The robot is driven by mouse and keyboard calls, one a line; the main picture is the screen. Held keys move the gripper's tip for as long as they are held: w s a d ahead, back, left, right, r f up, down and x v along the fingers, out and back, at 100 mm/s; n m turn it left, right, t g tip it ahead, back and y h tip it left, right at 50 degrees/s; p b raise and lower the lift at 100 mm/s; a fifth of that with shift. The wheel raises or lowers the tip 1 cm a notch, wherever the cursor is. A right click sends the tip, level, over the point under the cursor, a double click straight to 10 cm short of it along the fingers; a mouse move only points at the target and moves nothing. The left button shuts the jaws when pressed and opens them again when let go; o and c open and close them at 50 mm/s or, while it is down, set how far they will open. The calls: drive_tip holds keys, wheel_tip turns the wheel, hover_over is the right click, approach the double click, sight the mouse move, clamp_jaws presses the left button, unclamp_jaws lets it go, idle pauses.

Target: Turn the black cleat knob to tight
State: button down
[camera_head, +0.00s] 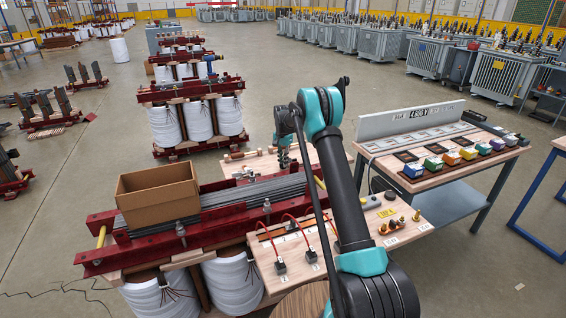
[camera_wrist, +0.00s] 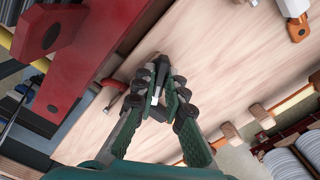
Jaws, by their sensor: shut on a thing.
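In the wrist view my gripper (camera_wrist: 159,88) is shut on a small dark piece with a pale strip, which looks like the black cleat knob (camera_wrist: 161,68). The fingers hide most of it, so its turn position cannot be told. It is over a pale wooden board (camera_wrist: 215,65). In the head view my gripper (camera_head: 284,158) is low over the wooden bench behind the red-clamped core, and the knob cannot be made out there.
A red clamp beam (camera_wrist: 65,45) is close on the left in the wrist view, with a red-handled tool (camera_wrist: 116,86) beside it. In the head view a cardboard box (camera_head: 158,199) sits on the core (camera_head: 240,196).

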drive_tip(key=m, duration=0.6)
idle(0.6)
drive_tip(key=c, duration=1.9)
unclamp_jaws()
drive_tip(key=shift+o, duration=0.2)
drive_tip(key=shift+r, duration=0.1)
wheel_tip(320, 180, up, 12)
